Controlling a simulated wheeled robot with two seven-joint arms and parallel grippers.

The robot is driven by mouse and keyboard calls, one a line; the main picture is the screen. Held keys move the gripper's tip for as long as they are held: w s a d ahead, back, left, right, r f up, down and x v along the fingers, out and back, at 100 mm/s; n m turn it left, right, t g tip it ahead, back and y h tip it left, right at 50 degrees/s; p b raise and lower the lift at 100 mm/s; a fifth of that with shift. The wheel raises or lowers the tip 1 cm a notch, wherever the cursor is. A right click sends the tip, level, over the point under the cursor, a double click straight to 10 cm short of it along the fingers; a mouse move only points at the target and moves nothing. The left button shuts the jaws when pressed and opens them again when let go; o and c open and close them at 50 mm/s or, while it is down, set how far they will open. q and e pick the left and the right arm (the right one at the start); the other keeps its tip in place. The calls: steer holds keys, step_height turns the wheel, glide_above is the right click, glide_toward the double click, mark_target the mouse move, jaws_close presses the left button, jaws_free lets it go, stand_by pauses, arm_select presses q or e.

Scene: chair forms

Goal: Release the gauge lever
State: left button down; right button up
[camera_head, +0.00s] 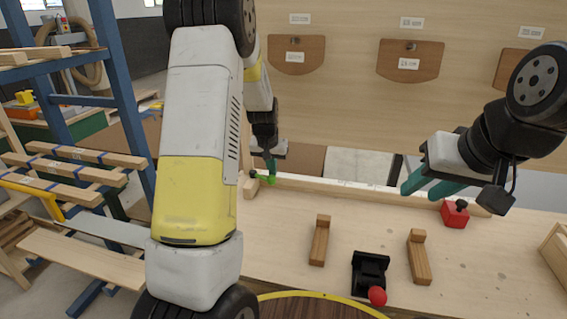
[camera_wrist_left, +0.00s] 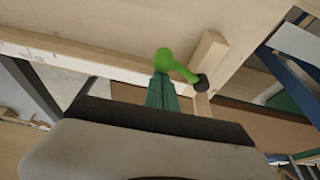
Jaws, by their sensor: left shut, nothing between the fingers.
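A bright green lever (camera_head: 264,179) with a ball-shaped knob sits at the left end of the long wooden fence. In the left wrist view its green arm (camera_wrist_left: 184,73) runs from the knob to a dark pivot beside a wooden block. My left gripper (camera_head: 270,167) is at the lever. Its teal fingers, also in the left wrist view (camera_wrist_left: 162,90), are shut and empty, with the tips close to the knob; I cannot tell whether they touch it. My right gripper (camera_head: 418,191) is open and empty above the bench at right, near a red stop block (camera_head: 454,215).
The long wooden fence (camera_head: 340,188) spans the bench (camera_head: 290,285). Two wooden pieces (camera_head: 319,241) (camera_head: 418,258) flank a black clamp (camera_head: 369,270) with a red knob. A blue rack (camera_head: 118,75) holding wood stands at left. My left arm hides part of the bench.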

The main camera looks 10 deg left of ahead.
arm_select(q)
steer(key=s+m, duration=0.1)
steer(key=s+a+m+h, duration=0.1)
steer(key=m, duration=0.1)
steer(key=s+a+m+g+h, duration=0.2)
steer(key=s+a+m, duration=0.2)
steer(key=m, duration=0.5)
steer(key=shift+a, duration=0.55)
stand_by(0.4)
steer(key=shift+w, duration=0.1)
steer(key=w+d, duration=0.2)
steer(key=d, duration=0.2)
steer(key=v, duration=1)
steer(key=shift+a, duration=0.4)
